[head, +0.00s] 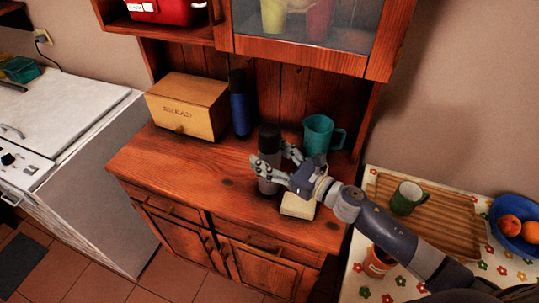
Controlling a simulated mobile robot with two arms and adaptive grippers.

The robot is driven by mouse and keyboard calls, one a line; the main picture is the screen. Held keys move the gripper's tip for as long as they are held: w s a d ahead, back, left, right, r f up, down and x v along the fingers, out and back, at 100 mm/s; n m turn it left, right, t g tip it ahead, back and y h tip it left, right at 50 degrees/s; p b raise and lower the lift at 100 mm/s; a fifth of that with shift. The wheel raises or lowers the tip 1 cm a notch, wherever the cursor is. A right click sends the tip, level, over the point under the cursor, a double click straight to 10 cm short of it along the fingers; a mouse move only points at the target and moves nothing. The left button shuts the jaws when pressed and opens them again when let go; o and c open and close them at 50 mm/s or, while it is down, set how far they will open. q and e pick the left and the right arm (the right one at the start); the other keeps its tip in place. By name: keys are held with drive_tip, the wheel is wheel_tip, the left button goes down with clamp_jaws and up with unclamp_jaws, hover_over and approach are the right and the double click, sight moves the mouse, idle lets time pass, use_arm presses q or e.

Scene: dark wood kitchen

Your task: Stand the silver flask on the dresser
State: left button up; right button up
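The silver flask (268,186) has a grey body and a black top. It is upright at the dresser (190,168), over the middle of its wooden top. I cannot tell whether its base touches the wood. My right gripper (269,154) reaches in from the right with one finger across the front of the flask and the other behind its right side. The fingers look shut on its upper body, and the near finger hides part of it. My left gripper is not in view.
A bread box (188,108), a blue flask (240,112) and a teal mug (317,134) stand at the back of the dresser. A pale block (298,206) lies below my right gripper. The dresser's front left is clear. A table (350,283) stands at right.

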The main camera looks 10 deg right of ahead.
idle(0.3)
drive_tip(key=shift+r, duration=0.2)
drive_tip(key=b+v, duration=0.4)
drive_tip(key=v, duration=0.8)
drive_tip(key=shift+f, duration=0.1)
